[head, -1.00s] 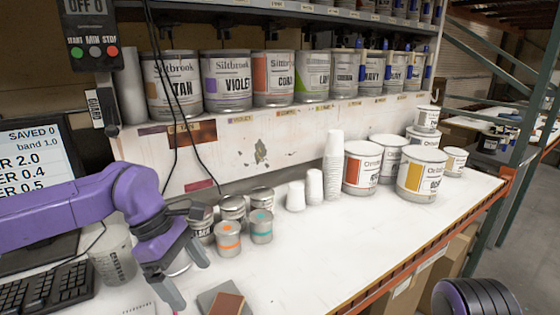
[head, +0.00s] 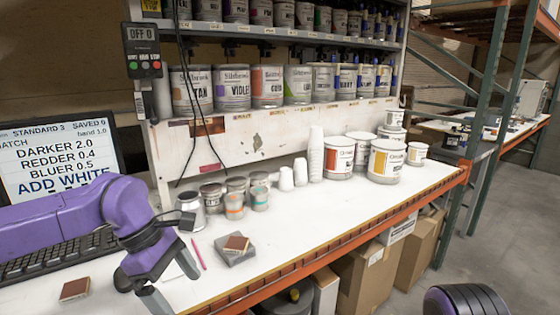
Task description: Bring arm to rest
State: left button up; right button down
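My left arm comes in from the left, purple with a dark grey gripper (head: 178,285). Its two fingers are spread apart with nothing visible between them. The gripper hangs over the front left of the white bench (head: 300,225), left of a grey block with a brown-red top (head: 236,244). Whether the fingers touch the bench is unclear. A purple and black rounded part of mine shows at the lower right edge; my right gripper is not in view.
Small tins (head: 235,204), a metal cup (head: 191,210) and white cups (head: 317,155) stand behind the gripper. Larger paint cans (head: 388,160) stand to the right. A monitor (head: 55,160) and keyboard (head: 60,258) are at left. The bench's front middle is clear.

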pick_arm(q)
jog(key=s+a+f+m+t+y, duration=0.1)
jog(key=s+a+f+y, duration=0.25)
jog(key=f, duration=0.65)
jog(key=s+a+f+y, duration=0.2)
jog(key=a+f+y, duration=0.2)
jog(key=f, duration=0.6)
jog(key=s+a+f+m+t+y, duration=0.1)
jog(key=s+a+f+y, duration=0.25)
jog(key=f, duration=0.65)
jog(key=s+f+m+t+h+b, duration=0.1)
jog(key=s+f+m+t+h, duration=0.1)
jog(key=s+f+m, duration=0.5)
jog(key=s+f, duration=0.4)
jog(key=s, duration=0.4)
jog(key=shift+a+h, duration=0.3)
jog(key=shift+a, duration=0.1)
